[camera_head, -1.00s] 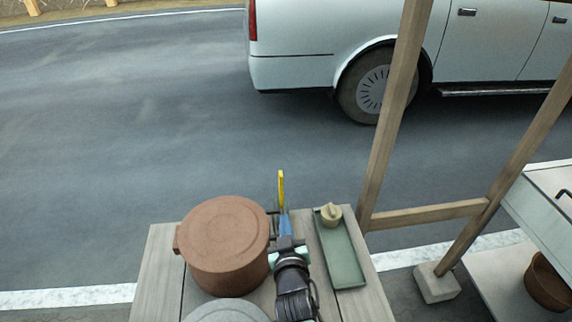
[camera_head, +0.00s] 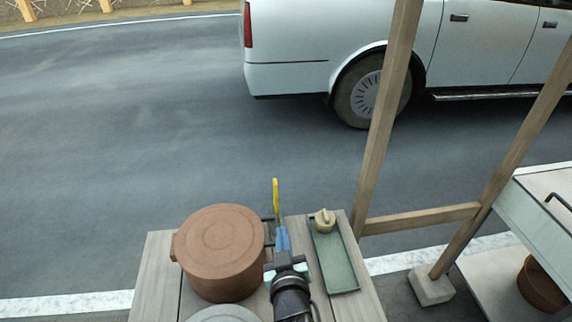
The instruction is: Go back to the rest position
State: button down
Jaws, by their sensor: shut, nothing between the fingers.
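My gripper (camera_head: 277,215) shows in the head view at the bottom centre, over a grey wooden table (camera_head: 155,275). Part of a grey round thing (camera_head: 224,314) shows at the bottom edge, in front of the pot.
A wooden post frame (camera_head: 388,120) rises right of the table, with a brace set in a pale block (camera_head: 431,287). A white cart (camera_head: 540,215) stands at the far right, with a brown pot (camera_head: 541,285) low on it. A white car (camera_head: 300,45) is on the road behind.

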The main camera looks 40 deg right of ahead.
jog(key=shift+b+v, duration=0.3)
jog(key=shift+v, duration=1.9)
jog(key=shift+s+d+r, duration=0.1)
